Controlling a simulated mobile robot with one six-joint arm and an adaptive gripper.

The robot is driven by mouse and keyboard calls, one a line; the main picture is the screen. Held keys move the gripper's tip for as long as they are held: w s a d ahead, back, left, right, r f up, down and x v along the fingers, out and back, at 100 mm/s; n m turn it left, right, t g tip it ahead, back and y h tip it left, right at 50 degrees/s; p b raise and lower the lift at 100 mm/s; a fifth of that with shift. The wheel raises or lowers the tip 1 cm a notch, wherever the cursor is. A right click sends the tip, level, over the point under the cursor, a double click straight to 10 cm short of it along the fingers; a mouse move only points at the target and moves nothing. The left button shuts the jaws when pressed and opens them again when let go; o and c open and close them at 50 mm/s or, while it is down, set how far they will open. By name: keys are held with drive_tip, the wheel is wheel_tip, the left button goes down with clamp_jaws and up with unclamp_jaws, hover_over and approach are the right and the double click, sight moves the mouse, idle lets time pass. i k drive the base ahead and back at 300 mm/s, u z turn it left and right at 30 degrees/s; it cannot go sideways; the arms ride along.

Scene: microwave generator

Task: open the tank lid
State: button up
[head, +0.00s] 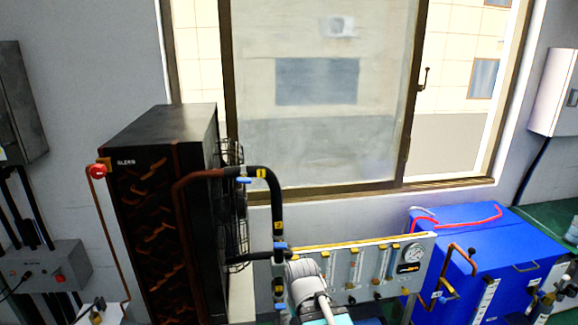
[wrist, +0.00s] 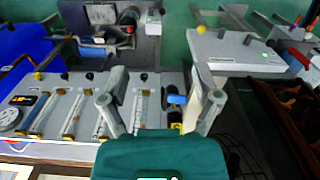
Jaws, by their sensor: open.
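A large blue box (head: 500,243), which looks like the tank, stands at the right in the head view. Its flat blue top is down, with a red hose lying along the back of it. Part of the blue box (wrist: 22,42) shows at the upper left edge of the wrist view. My gripper (wrist: 160,88) is open in the wrist view, with its two grey fingers spread and nothing held between them. The fingers hang in front of the gauge panel (wrist: 40,112), apart from the blue box. In the head view I cannot make out the fingers.
The panel (head: 340,268) with gauge and flow tubes stands left of the blue box. A tall black cabinet (head: 160,215) with black and copper pipes stands further left. A white slab (wrist: 230,55) with a yellow knob is at the wrist view's upper right. The window is behind.

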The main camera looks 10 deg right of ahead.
sight(497, 248)
drive_tip(key=z, duration=2.05)
drive_tip(key=k, duration=0.65)
drive_tip(key=z, duration=0.05)
drive_tip(key=i, duration=0.9)
drive_tip(key=z, duration=0.15)
